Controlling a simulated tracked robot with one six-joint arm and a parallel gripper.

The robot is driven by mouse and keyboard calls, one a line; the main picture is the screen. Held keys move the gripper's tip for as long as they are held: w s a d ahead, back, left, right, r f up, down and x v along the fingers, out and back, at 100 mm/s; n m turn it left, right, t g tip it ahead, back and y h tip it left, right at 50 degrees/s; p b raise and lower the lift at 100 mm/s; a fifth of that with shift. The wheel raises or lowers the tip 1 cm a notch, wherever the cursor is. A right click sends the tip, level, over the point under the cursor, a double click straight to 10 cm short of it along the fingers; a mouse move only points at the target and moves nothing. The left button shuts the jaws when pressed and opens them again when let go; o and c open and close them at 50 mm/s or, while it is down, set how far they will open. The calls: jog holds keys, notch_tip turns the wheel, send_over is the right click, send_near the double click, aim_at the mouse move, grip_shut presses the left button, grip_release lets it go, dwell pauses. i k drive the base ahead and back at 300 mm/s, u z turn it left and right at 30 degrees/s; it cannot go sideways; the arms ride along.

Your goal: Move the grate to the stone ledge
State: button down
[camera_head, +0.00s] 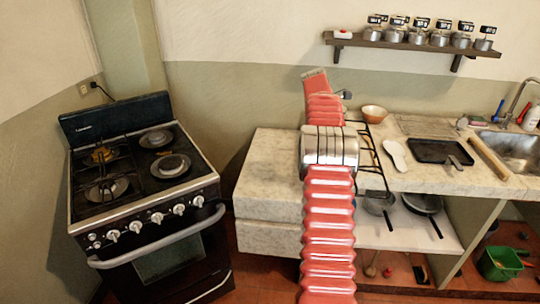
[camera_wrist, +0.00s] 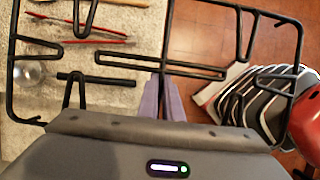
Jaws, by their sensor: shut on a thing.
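My gripper (camera_wrist: 163,100) is shut on the grate (camera_wrist: 166,45), a black wire frame with bars pointing inward. In the wrist view the grate spans most of the upper picture, with stone on the left and red floor on the right below it. In the head view my red arm hides the gripper, and part of the grate shows just right of the arm, at the stone counter's front edge. The pale stone ledge (camera_head: 262,160) is left of my arm, its top bare where visible. I cannot tell whether the grate touches the stone.
A stove (camera_head: 150,200) stands at the left. On the counter are a bowl (camera_head: 374,114), a white spoon rest (camera_head: 394,154), a black tray (camera_head: 438,151) and a rolling pin (camera_head: 488,158). Red-handled utensils (camera_wrist: 90,41) lie under the grate. A wall shelf (camera_head: 400,44) holds several small pots.

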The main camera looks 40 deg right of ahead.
aim_at(278, 160)
jog(key=z, duration=0.05)
jog(key=i, duration=1.3)
